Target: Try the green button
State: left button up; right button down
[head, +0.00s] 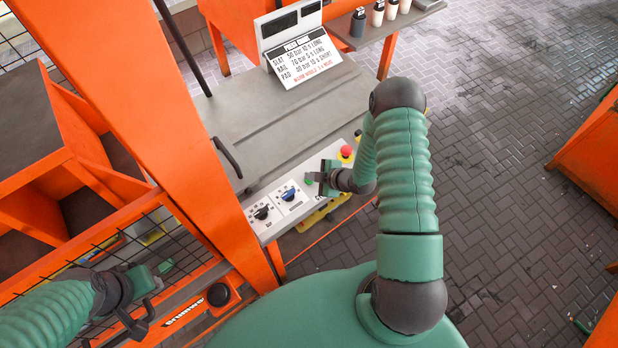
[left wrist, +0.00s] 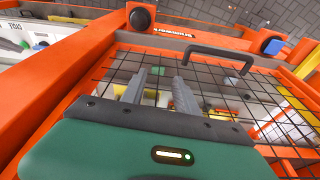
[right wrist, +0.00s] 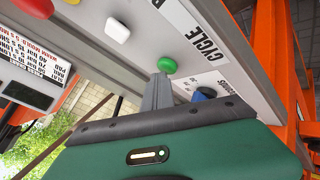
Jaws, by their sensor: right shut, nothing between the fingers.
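The green button (head: 309,181) is on the light control panel (head: 262,228) at the machine's front edge. In the right wrist view the round green button (right wrist: 167,65) stands out from the panel, beside the word CYCLE. My right gripper (head: 322,179) is shut and empty. Its closed fingertips (right wrist: 159,80) point at the green button and are very close to it; I cannot tell whether they touch. My left gripper (head: 150,290) is low at the left, away from the panel. In the left wrist view its fingers (left wrist: 160,85) are apart, before a wire mesh.
A blue knob (head: 288,193), a black knob (head: 261,212) and a red button (head: 346,151) share the panel. A sign (head: 302,57) stands behind. An orange post (head: 150,110) and black mesh (left wrist: 225,85) are near my left arm. Paved floor lies open at right.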

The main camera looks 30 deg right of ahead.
jog(key=shift+r+p, duration=0.45)
jog(key=shift+r, duration=0.35)
notch_tip(320, 180, up, 5)
jog(key=p, duration=0.4)
jog(key=shift+r, duration=0.1)
dwell(0.4)
